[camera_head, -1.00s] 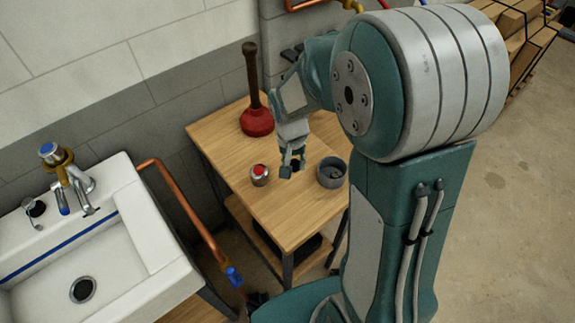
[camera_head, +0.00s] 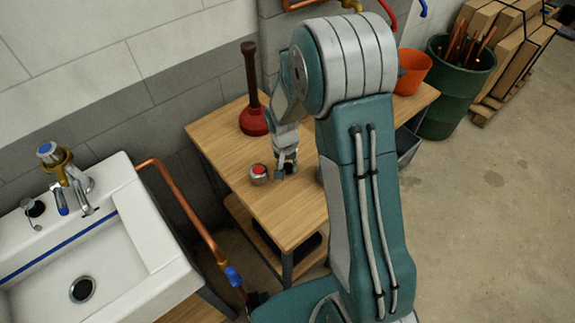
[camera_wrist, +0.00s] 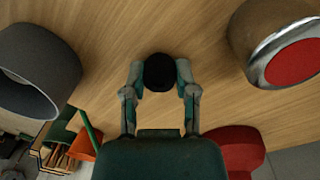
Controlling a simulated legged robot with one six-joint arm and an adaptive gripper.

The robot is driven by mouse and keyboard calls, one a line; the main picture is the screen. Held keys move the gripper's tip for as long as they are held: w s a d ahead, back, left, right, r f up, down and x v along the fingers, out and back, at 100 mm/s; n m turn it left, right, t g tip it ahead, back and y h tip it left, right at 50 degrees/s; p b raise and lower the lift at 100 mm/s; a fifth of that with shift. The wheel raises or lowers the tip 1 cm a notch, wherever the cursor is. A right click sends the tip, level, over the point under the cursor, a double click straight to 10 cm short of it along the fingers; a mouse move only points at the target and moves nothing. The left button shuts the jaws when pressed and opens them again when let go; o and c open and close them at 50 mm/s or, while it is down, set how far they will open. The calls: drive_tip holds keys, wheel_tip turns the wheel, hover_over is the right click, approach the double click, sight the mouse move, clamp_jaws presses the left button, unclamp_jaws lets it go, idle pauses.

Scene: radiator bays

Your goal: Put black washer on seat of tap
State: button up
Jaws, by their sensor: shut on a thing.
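My gripper (camera_head: 286,171) is low over the wooden workbench, beside the red-topped metal piece. In the wrist view my gripper (camera_wrist: 160,75) has its two fingers on either side of the black washer (camera_wrist: 159,72), a dark round piece, and is shut on it. I cannot tell whether the washer still touches the bench. The tap (camera_head: 62,168), brass and chrome with a blue-marked knob, stands on the back of the white sink at the left. A small dark round fitting (camera_head: 34,208) sits beside it. I cannot make out the seat.
The red-topped metal piece (camera_head: 259,173) also shows in the wrist view (camera_wrist: 283,50). A grey cup (camera_wrist: 38,62) stands opposite it. A red plunger (camera_head: 254,118) stands behind. A copper pipe (camera_head: 182,195) rises between sink (camera_head: 150,225) and workbench (camera_head: 290,225). An orange bucket (camera_head: 412,72) is farther back.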

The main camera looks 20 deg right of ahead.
drive_tip(key=shift+f, duration=0.1)
drive_tip(key=o, duration=0.8)
